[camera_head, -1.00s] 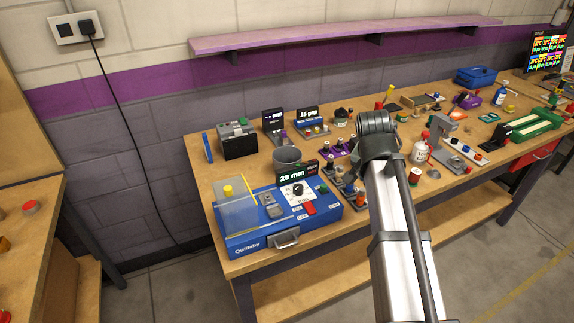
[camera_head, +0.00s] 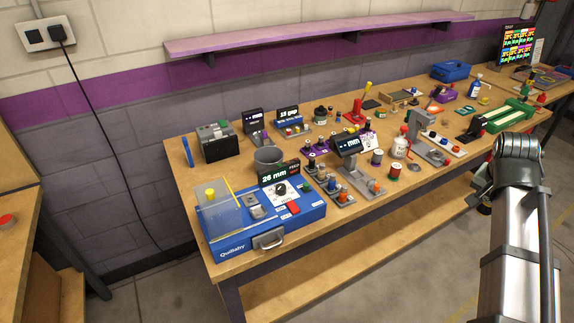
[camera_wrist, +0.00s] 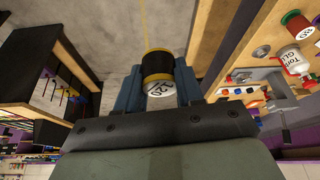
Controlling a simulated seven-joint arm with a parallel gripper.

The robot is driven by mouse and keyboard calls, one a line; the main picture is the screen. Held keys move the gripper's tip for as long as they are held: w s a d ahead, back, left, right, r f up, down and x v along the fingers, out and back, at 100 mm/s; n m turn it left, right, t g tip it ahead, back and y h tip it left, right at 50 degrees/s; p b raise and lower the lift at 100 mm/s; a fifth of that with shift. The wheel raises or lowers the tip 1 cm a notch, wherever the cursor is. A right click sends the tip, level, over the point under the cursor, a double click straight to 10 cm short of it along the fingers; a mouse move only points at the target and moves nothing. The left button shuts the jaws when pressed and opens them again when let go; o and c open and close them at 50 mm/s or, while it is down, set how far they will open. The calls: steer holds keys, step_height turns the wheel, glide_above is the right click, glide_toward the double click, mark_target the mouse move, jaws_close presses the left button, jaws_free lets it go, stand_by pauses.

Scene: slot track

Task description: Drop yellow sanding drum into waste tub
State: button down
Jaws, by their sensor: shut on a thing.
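In the wrist view my gripper (camera_wrist: 158,78) is shut on a drum (camera_wrist: 158,65) with a black band, yellow rims and a white end marked with what looks like 120. A blue-grey finger presses on each side of it. Bare concrete floor shows beyond the drum. In the head view my arm stands at the right, in front of the bench, and its wrist hides most of the gripper. A small grey open tub (camera_head: 268,159) stands on the bench behind the blue device; I cannot tell whether it is the waste tub.
The wooden bench (camera_head: 340,235) is crowded with small tools and stands. A blue device (camera_head: 262,222) with a 26 mm display sits at its near left. A purple shelf (camera_head: 320,38) hangs on the wall. In the wrist view dark shelving (camera_wrist: 40,75) is at left and the bench at right.

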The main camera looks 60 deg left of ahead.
steer(key=w+d+r+m+h, duration=0.15)
steer(key=w+d, duration=0.25)
steer(key=d, duration=0.9)
steer(key=w+d+m, duration=0.2)
steer(key=w+d, duration=0.2)
steer(key=d, duration=0.8)
steer(key=w+a+n+y, duration=0.1)
steer(key=a+n+y, duration=0.15)
steer(key=a, duration=1.95)
steer(key=n+g+y, duration=0.1)
steer(key=n+y, duration=0.1)
steer(key=n, duration=0.6)
glide_above(271, 152)
steer(key=s+d, duration=0.3)
steer(key=d, duration=0.2)
step_height(271, 152, down, 4)
steer(key=f, duration=0.1)
steer(key=shift+w+d+f, duration=0.1)
steer(key=shift+f, duration=1.2)
steer(key=shift+w+d+f, duration=0.1)
steer(key=shift+f, duration=1.2)
